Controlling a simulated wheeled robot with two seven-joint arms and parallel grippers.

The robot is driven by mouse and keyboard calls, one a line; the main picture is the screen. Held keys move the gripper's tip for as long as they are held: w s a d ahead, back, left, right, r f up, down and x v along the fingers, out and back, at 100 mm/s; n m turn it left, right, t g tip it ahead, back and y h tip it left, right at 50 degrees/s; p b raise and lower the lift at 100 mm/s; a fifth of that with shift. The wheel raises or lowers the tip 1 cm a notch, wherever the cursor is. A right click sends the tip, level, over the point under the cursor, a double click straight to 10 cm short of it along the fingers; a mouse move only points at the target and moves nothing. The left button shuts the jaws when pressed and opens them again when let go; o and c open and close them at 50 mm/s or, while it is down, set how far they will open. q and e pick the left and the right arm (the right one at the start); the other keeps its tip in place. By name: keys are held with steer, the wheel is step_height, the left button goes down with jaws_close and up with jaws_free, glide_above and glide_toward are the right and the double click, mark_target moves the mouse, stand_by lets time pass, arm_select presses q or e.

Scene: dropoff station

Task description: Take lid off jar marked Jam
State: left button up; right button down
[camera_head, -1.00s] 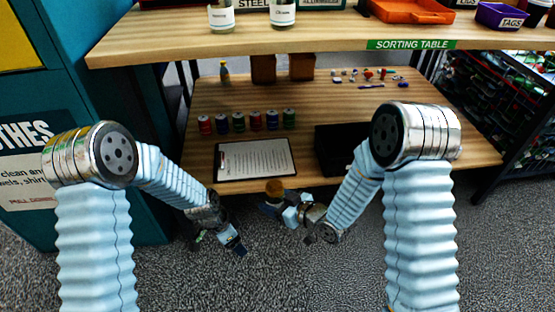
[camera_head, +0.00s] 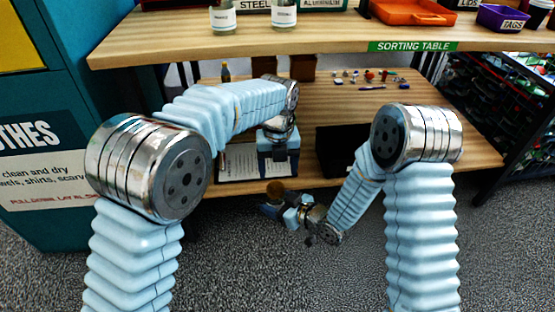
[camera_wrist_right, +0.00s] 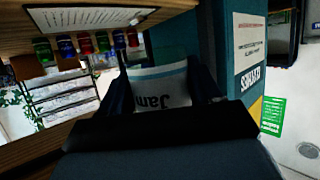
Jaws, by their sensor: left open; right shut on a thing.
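The jar marked Jam (camera_wrist_right: 160,88) is between my right gripper's fingers in the right wrist view, its label with a blue band facing the camera. In the head view, its brown lid (camera_head: 276,187) shows on top, just in front of the sorting table's front edge. My right gripper (camera_head: 273,207) is shut on the jar and holds it off the table. My left gripper (camera_head: 278,170) is open, pointing down above the lid. It looks apart from the lid, but the exact gap is hard to tell. My grippers hide most of the jar in the head view.
The sorting table (camera_head: 440,137) lies behind the jar. A clipboard (camera_head: 233,167), partly hidden, and a black bin (camera_head: 335,148) are on it. Several cans (camera_wrist_right: 85,43) show in the wrist view, hidden by my left arm in the head view. A teal bin (camera_head: 85,90) stands at left.

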mark_target(278, 186)
arm_select(q)
step_height(278, 186, down, 6)
steer(key=shift+r, duration=0.2)
